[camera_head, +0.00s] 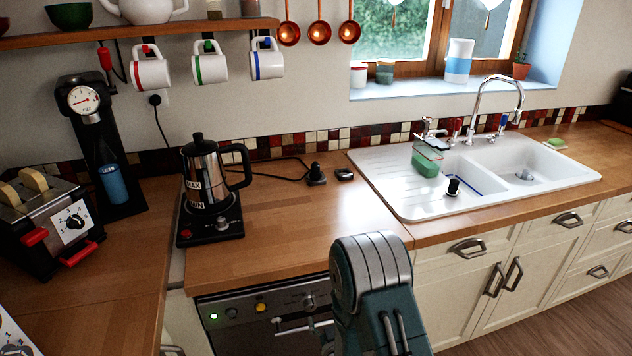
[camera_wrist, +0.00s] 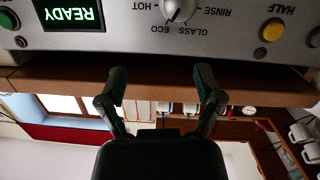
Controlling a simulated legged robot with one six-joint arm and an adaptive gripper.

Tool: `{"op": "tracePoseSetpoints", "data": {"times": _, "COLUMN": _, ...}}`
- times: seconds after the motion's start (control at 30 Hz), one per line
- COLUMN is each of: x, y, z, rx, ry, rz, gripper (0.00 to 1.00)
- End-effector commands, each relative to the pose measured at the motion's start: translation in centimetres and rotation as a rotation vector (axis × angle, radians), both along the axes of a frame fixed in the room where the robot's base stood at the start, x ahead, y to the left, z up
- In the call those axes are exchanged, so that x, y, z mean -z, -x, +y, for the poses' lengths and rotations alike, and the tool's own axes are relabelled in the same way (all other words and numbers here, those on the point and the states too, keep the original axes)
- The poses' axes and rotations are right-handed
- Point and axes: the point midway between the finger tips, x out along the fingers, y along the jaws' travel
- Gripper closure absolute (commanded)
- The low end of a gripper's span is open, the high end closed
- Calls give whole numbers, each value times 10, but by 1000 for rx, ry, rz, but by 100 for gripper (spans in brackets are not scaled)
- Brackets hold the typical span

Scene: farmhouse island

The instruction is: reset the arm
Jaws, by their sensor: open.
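My arm rises at the bottom middle of the head view, in front of the dishwasher (camera_head: 232,335). My gripper (camera_wrist: 161,82) shows in the wrist view with its two fingers spread apart and nothing between them. The wrist picture is upside down. The dishwasher's panel fills its top, with a lit READY display (camera_wrist: 70,14), a dial (camera_wrist: 180,8) and a yellow HALF button (camera_wrist: 272,29). The fingers appear near the panel; I cannot tell whether they touch it. In the head view my arm hides part of the dishwasher front.
A wooden counter (camera_head: 270,262) runs above the dishwasher. A kettle (camera_head: 204,178) stands on a black base, with a toaster (camera_head: 50,222) at left. A white sink (camera_head: 400,190) is at right. Mugs (camera_head: 210,66) hang under a shelf. Floor shows at lower right.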

Motion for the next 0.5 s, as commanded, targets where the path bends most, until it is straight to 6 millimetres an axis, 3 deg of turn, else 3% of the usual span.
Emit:
{"op": "tracePoseSetpoints", "data": {"times": 0.03, "x": -16, "y": -8, "z": -3, "rx": 10, "ry": 0, "rz": 19, "gripper": 15}}
{"op": "tracePoseSetpoints", "data": {"times": 0.23, "x": -66, "y": -22, "z": -16, "rx": 42, "ry": 11, "rz": 134, "gripper": 15}}
{"op": "tracePoseSetpoints", "data": {"times": 0.5, "x": -132, "y": -15, "z": -41, "rx": 88, "ry": 23, "rz": 293, "gripper": 15}}
